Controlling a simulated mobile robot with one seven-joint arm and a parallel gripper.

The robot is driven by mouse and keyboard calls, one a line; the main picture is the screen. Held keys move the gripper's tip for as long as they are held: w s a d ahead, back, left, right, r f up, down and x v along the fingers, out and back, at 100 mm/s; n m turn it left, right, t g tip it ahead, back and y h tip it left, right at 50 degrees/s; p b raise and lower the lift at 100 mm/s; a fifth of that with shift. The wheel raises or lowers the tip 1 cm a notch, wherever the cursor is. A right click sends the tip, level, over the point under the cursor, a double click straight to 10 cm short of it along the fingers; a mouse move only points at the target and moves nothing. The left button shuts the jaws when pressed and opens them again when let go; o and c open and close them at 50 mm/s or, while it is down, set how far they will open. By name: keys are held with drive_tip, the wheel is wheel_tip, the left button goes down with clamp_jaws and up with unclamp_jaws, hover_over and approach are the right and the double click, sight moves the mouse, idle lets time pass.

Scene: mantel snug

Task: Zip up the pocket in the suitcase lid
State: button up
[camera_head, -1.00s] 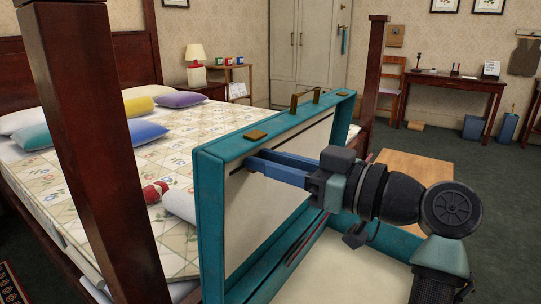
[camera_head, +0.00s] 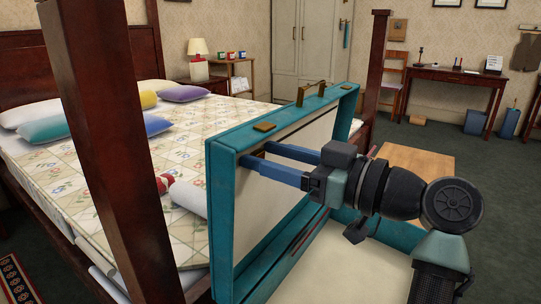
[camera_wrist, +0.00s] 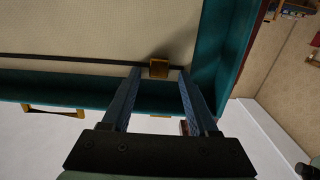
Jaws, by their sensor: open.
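The teal suitcase (camera_head: 222,220) stands open with its lid upright, its pale inner lining (camera_head: 270,215) facing my arm. In the wrist view, a dark zip line (camera_wrist: 80,62) runs across the lining close to the teal lid wall (camera_wrist: 60,88). A small brass zip pull (camera_wrist: 158,68) sits at the right part of this line, near the lid's corner. My gripper (camera_head: 256,155) reaches into the lid. Its two blue fingers (camera_wrist: 158,76) are open, with the pull between their tips and a visible gap on each side. The pull is not discernible in the head view.
Brass latches (camera_head: 265,127) and a handle (camera_head: 300,97) sit on the lid's outer edge. A dark bedpost (camera_head: 110,130) stands close on the left. The bed (camera_head: 80,180) lies behind the lid. A wooden surface (camera_head: 415,160) is behind my arm.

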drive_tip(key=p+v, duration=0.2)
drive_tip(key=v, duration=1.1)
drive_tip(key=shift+p, duration=0.4)
